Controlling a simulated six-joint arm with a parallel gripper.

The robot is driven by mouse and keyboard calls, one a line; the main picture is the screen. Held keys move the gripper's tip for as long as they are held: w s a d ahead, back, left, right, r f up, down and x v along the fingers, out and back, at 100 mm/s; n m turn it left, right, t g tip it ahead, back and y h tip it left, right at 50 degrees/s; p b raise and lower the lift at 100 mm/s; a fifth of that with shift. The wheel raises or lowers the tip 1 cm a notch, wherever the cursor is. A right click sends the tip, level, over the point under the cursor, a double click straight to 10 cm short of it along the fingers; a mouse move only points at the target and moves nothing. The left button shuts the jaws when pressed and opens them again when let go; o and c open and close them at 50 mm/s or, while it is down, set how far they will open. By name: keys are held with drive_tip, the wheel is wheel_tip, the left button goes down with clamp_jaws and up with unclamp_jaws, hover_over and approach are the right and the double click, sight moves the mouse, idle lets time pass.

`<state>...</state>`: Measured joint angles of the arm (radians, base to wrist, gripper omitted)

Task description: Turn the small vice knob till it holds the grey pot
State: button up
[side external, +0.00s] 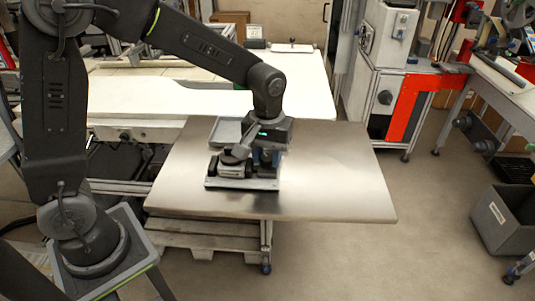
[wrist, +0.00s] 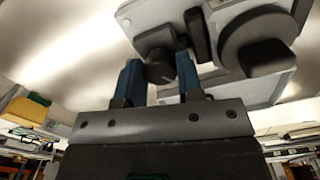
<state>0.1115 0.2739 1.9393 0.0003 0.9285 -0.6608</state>
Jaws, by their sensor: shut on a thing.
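The small vice stands on a light grey base plate (side external: 212,184) on the metal table in the side view. In the wrist view its dark knob (wrist: 158,68) sits between the two blue fingers of my gripper (wrist: 159,58). The gripper is shut on the knob. A round dark grey body (wrist: 258,40), which looks like the grey pot, is to the right of the knob. A dark upright jaw (wrist: 197,36) stands between them. I cannot tell whether the jaw touches the pot. In the side view my gripper hides much of the vice.
A shallow grey tray (side external: 226,131) is just behind the vice. The metal table top (side external: 345,180) is clear to the right and in front. A white workbench (side external: 300,90) is behind it. A grey crate (side external: 505,220) stands on the floor at the far right.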

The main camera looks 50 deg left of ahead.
sight(267, 157)
drive_tip(key=m, duration=0.4)
drive_tip(key=shift+m, duration=2.8)
drive_tip(key=o, duration=0.9)
wheel_tip(267, 157, up, 14)
drive_tip(key=shift+f, duration=0.1)
